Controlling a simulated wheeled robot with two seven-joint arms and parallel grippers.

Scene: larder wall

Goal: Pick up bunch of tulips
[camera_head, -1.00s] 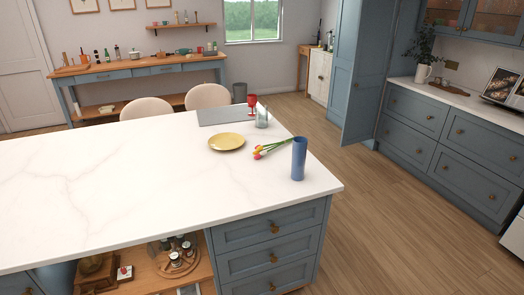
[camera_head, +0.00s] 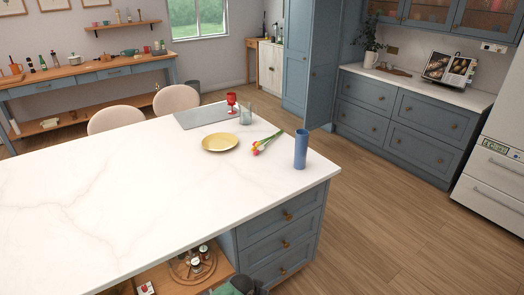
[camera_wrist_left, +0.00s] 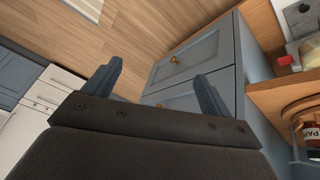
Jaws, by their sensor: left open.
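The bunch of tulips (camera_head: 266,144) lies on the white island top (camera_head: 130,180) in the head view. Its red, pink and yellow heads point to the front left and its green stems to the back right. A tall blue vase (camera_head: 301,149) stands upright just right of the tulips. My left gripper (camera_wrist_left: 157,77) is open and empty in the left wrist view. It is in front of the island's blue drawers (camera_wrist_left: 195,60), away from the tulips, which that view does not show. My right gripper is not in view.
A yellow plate (camera_head: 220,143) lies left of the tulips. Behind are a grey board (camera_head: 205,116), a red goblet (camera_head: 231,102) and a clear glass (camera_head: 246,113). Two chairs (camera_head: 117,118) stand behind the island. The wooden floor (camera_head: 390,210) to the right is clear.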

